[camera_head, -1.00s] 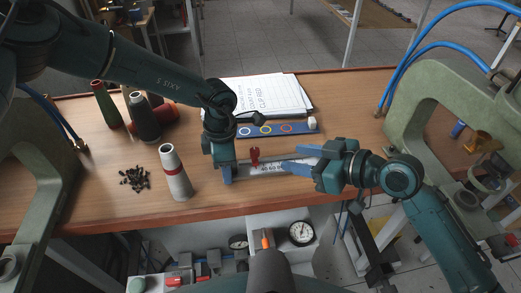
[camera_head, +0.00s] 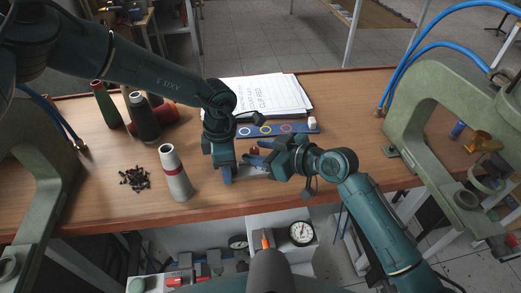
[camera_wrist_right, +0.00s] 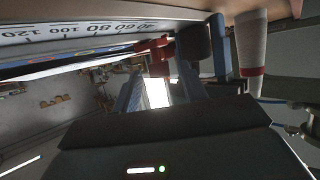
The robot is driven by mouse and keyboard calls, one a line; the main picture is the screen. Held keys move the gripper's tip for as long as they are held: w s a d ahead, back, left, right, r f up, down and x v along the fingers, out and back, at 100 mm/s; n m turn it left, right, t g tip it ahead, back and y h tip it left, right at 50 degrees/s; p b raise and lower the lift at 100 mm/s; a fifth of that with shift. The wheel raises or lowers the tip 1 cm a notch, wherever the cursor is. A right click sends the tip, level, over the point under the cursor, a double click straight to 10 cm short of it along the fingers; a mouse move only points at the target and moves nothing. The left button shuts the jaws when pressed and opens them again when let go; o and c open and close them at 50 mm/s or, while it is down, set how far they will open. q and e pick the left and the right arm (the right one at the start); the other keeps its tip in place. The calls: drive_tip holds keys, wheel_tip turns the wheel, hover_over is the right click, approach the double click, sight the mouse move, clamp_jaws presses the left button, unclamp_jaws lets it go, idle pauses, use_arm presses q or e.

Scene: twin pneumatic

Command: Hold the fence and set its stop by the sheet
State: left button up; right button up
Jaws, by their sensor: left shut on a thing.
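The fence (camera_head: 258,174) is a pale bar with a number scale, low on the bench, mostly hidden by my grippers. Its scale (camera_wrist_right: 85,32) shows at the top left of the right wrist view. My left gripper (camera_head: 226,176) is shut on the fence's left end. The red stop (camera_head: 255,150) is mostly hidden behind my right gripper (camera_head: 254,160); it also shows in the right wrist view (camera_wrist_right: 152,46). The right fingers are apart, close to the stop; contact cannot be told. The sheet (camera_head: 270,95), with partly readable lines including "CLIP RED", lies behind.
A blue strip (camera_head: 292,128) with coloured rings and a white block (camera_head: 312,123) lie behind the fence. A white cone (camera_head: 175,172), black pieces (camera_head: 134,179) and several spools (camera_head: 145,118) stand left. Green frames flank the bench.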

clamp_jaws()
idle(0.3)
drive_tip(key=d, duration=0.2)
drive_tip(key=w+d, duration=0.1)
drive_tip(key=d, duration=0.5)
drive_tip(key=shift+w, duration=0.3)
unclamp_jaws()
drive_tip(key=shift+a, duration=0.1)
